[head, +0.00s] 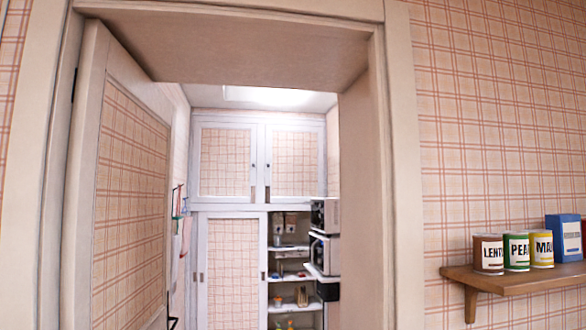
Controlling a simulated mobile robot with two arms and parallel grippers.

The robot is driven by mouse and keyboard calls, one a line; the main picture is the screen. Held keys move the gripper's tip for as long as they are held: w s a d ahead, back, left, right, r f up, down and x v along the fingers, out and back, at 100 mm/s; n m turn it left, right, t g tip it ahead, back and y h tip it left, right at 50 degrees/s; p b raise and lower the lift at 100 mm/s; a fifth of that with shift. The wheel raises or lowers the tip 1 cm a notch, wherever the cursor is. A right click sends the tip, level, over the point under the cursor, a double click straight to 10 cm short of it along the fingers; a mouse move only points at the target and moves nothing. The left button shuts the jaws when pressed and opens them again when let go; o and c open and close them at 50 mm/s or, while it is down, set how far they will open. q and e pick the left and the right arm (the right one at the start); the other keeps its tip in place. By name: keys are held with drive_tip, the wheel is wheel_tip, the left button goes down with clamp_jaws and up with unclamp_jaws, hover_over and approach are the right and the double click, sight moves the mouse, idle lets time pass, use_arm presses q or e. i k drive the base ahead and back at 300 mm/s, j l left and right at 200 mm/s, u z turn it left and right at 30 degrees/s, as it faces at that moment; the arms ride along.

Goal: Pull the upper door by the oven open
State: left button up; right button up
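Through a doorway, a white cupboard with two upper doors stands against the far wall. The upper left door (225,163) and the upper right door (294,163) both have plaid panels and look shut. Each has a small dark knob near the middle seam. Oven-like appliances (325,252) are stacked at the right, below the upper right door and partly hidden by the door frame. Neither of my grippers is in view.
The doorway's plaid door (130,210) stands open on the left. The thick frame (365,200) bounds the right. Below the upper doors are a plaid lower door (232,270) and open shelves (290,279). A wooden shelf (520,279) with cans juts out at right.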

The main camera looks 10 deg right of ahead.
sight(294, 155)
drive_tip(key=i+z, duration=0.15)
drive_tip(key=i, duration=3.25)
drive_tip(key=i+l, duration=0.1)
drive_tip(key=i, duration=2.5)
